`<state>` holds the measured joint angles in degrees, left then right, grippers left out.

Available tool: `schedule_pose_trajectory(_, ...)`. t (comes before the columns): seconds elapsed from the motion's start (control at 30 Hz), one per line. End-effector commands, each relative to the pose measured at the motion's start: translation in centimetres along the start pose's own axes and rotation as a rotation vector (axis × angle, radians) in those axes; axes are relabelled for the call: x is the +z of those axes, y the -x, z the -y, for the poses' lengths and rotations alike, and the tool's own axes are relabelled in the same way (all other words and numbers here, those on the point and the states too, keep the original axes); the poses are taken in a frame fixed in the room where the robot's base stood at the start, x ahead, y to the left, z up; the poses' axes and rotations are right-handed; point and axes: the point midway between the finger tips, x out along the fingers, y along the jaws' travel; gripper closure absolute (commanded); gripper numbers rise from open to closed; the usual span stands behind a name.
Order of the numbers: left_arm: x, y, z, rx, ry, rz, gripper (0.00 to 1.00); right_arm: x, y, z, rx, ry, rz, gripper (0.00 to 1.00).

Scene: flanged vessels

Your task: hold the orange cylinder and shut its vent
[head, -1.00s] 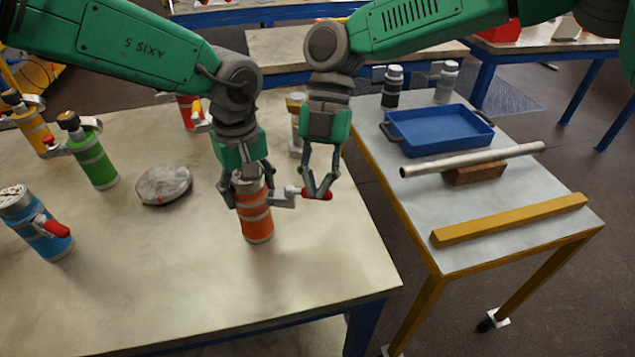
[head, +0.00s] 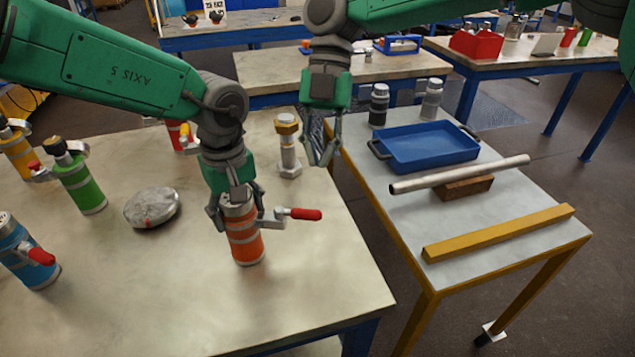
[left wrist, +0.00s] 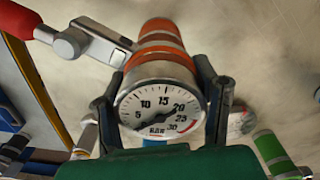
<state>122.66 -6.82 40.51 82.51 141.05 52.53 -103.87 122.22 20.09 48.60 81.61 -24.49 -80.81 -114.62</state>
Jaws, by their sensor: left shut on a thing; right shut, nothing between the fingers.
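The orange cylinder (head: 243,238) stands upright near the front right of the left table, with grey bands around it. My left gripper (head: 236,208) is shut on its top from above. In the left wrist view the cylinder (left wrist: 162,38) shows a round dial gauge (left wrist: 160,108) on its top, between the fingers. A grey vent fitting with a red lever (head: 304,214) sticks out from its right side; the lever also shows in the left wrist view (left wrist: 18,20). My right gripper (head: 320,160) is shut and empty, above and apart from the lever.
Green (head: 80,182), blue (head: 24,252) and yellow (head: 16,150) cylinders stand at the left. A grey disc (head: 152,207) lies between them and the orange one. A large bolt (head: 288,150) stands behind. The right table holds a blue tray (head: 425,150), a pipe (head: 460,174) and a yellow bar (head: 500,234).

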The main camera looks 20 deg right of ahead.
Motion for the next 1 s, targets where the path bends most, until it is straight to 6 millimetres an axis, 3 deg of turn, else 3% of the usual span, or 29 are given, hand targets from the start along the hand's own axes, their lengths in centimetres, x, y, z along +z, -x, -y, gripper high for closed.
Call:
schedule_pose_trajectory(0.2,0.06,-0.17,0.13,-0.004,-0.001,0.002,0.97,0.02,1.45,-0.05,-0.001,0.001,0.000,1.00)
schedule_pose_trajectory(1.0,0.06,-0.15,0.11,-0.004,-0.001,0.002,0.97,0.02,1.41,-0.05,-0.001,0.001,-0.001,1.00)
